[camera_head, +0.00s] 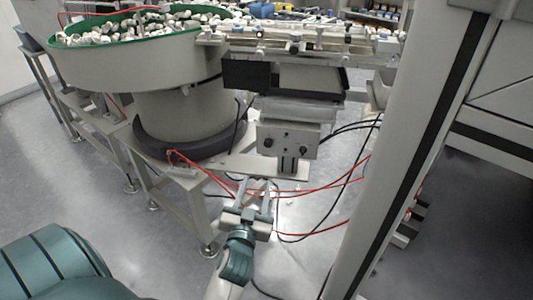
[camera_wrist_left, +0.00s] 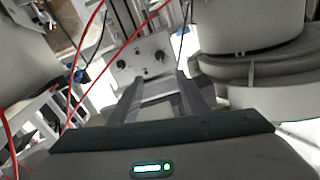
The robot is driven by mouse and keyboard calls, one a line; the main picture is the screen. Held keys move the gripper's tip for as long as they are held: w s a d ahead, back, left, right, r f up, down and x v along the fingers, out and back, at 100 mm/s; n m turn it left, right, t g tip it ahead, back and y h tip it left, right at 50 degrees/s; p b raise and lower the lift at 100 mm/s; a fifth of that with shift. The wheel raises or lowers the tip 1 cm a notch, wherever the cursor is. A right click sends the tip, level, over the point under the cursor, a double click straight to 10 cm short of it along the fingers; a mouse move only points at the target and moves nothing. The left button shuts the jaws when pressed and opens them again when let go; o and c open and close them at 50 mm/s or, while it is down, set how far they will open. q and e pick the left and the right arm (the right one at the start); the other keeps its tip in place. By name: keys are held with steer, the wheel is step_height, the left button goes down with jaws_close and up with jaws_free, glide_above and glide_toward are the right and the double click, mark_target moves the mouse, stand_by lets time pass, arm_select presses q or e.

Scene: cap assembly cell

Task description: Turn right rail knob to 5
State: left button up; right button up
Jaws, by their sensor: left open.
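A grey control box (camera_head: 287,133) hangs below the feeder track, with two small dark knobs on its front: a left knob (camera_head: 268,142) and a right knob (camera_head: 303,148). The knob scale is too small to read. My left gripper (camera_head: 259,184) is open and empty, below and in front of the box, apart from the knobs. In the left wrist view the box (camera_wrist_left: 142,72) lies beyond my open fingers (camera_wrist_left: 155,88), with both knobs showing. The bowl is on the right there, so that view seems turned over. My right gripper is not in view.
A large bowl feeder (camera_head: 130,62) full of caps stands left of the box on a metal frame (camera_head: 187,205). Red hoses (camera_head: 333,186) and black cables hang around the gripper. A pale upright post (camera_head: 405,150) stands to the right. The floor in front is mostly clear.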

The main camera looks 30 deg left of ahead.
mark_target(268, 145)
arm_select(q)
steer(key=shift+w, duration=0.15)
steer(key=p+x, duration=0.1)
steer(key=x, duration=1.5)
steer(key=shift+d, duration=0.1)
steer(key=shift+w+a, duration=0.25)
steer(key=shift+w, duration=0.3)
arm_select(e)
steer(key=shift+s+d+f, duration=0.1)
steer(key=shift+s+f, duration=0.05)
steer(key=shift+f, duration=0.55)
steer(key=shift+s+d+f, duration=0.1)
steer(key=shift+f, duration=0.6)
arm_select(q)
jaws_close()
steer(key=c, duration=1.1)
jaws_free()
steer(key=shift+o, duration=0.2)
steer(key=shift+m, duration=0.3)
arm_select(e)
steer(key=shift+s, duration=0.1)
